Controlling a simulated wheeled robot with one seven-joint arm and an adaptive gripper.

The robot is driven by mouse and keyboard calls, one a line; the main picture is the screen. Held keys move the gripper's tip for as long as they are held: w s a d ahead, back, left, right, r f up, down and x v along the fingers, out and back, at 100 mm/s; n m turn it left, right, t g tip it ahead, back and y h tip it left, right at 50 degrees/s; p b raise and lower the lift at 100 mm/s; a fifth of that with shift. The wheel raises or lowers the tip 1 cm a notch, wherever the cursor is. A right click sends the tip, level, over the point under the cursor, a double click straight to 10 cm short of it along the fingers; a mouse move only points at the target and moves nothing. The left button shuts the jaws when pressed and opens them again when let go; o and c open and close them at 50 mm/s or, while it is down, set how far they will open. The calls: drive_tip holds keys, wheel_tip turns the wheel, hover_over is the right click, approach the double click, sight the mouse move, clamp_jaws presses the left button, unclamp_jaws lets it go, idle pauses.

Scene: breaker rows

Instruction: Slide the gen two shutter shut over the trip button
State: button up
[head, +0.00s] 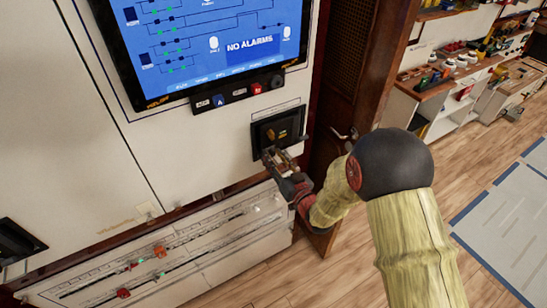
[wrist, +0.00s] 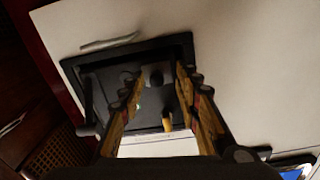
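A black framed unit (head: 262,131) is set in the white wall panel below the screen, with a small yellowish part (head: 283,135) in it. In the wrist view its black frame (wrist: 90,62) surrounds a dark recess with a grey knob (wrist: 153,76) and a small yellow piece (wrist: 166,123). My gripper (head: 277,157) is at the unit's lower edge in the head view. In the wrist view my gripper (wrist: 160,77) has its fingers apart, one on each side of the knob, with gaps showing. I cannot tell which part is the shutter, and no trip button is clearly readable.
A screen (head: 215,45) reading "NO ALARMS" hangs above, over a small button strip (head: 238,97). Slider rows with red handles (head: 159,251) run below left. A dark wooden door (head: 345,70) stands close right. Another black unit (head: 15,242) is far left.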

drive_tip(key=v, duration=1.1)
drive_tip(key=shift+s, duration=0.4)
drive_tip(key=shift+d+f, duration=0.1)
